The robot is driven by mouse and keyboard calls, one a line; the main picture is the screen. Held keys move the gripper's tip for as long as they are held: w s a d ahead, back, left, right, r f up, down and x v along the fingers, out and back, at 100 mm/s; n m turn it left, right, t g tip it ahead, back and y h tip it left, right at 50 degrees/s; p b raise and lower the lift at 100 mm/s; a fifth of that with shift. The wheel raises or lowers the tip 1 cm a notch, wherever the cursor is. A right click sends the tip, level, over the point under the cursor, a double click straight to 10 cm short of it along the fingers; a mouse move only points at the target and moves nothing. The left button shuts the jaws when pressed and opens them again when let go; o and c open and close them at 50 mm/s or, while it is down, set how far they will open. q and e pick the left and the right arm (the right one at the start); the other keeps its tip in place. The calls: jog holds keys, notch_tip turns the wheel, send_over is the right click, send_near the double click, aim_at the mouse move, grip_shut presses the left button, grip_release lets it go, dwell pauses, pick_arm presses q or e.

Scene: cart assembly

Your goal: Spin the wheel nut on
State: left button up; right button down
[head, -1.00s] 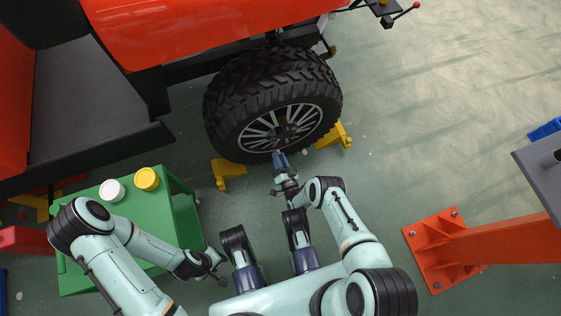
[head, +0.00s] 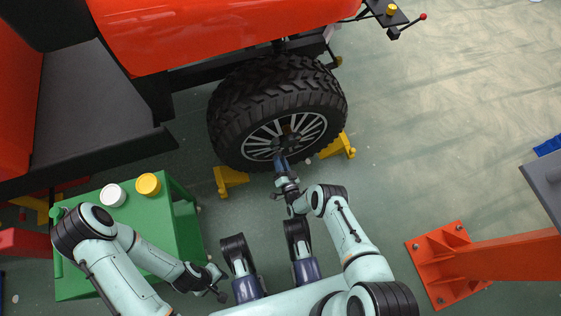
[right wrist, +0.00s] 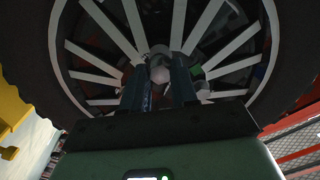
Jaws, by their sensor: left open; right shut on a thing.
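The wheel (head: 240,108) is a black knobbly tyre with a grey spoked rim, mounted on the orange cart (head: 200,38). My right gripper (head: 280,157) reaches to the lower front of the rim. In the right wrist view, my right gripper (right wrist: 163,70) is shut on the wheel nut (right wrist: 159,73), a small grey piece between the fingertips, in front of the rim's centre. How far the nut is on its thread cannot be told. My left gripper (head: 218,287) is open and empty, low beside the green table, away from the wheel.
A green table (head: 180,225) at the left carries a white round container (head: 113,195) and a yellow one (head: 148,184). Yellow stands (head: 230,180) sit on the floor by the wheel. An orange post with a base plate (head: 440,265) stands at the right. The floor between is clear.

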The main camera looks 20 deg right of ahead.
jog(key=shift+w, duration=0.1)
jog(key=shift+w, duration=0.75)
jog(key=shift+w, duration=0.35)
